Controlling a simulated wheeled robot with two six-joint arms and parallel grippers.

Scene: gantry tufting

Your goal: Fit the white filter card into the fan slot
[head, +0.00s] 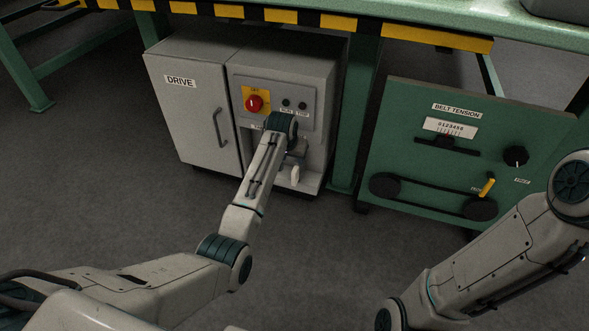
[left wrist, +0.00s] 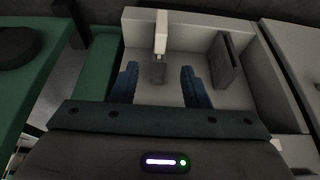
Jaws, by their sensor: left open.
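A narrow white piece (left wrist: 161,32), which looks like the filter card seen edge-on, stands in a pale open bay in the left wrist view. A small grey part (left wrist: 158,70) is at its near end. My left gripper (left wrist: 160,86) is open, with one blue finger on each side of that grey part and no visible contact. In the head view my left gripper (head: 293,152) is at the cabinet's lower opening, partly hidden by its own wrist. A white piece (head: 295,174) shows just below it. I cannot make out the fan slot for certain. My right gripper is out of view.
A grey upright plate (left wrist: 228,60) stands in the bay beside the gripper. The drive cabinet (head: 190,115) has a red knob (head: 254,103) above the opening. The green belt tension panel (head: 400,125) stands to the right. The floor in front is clear.

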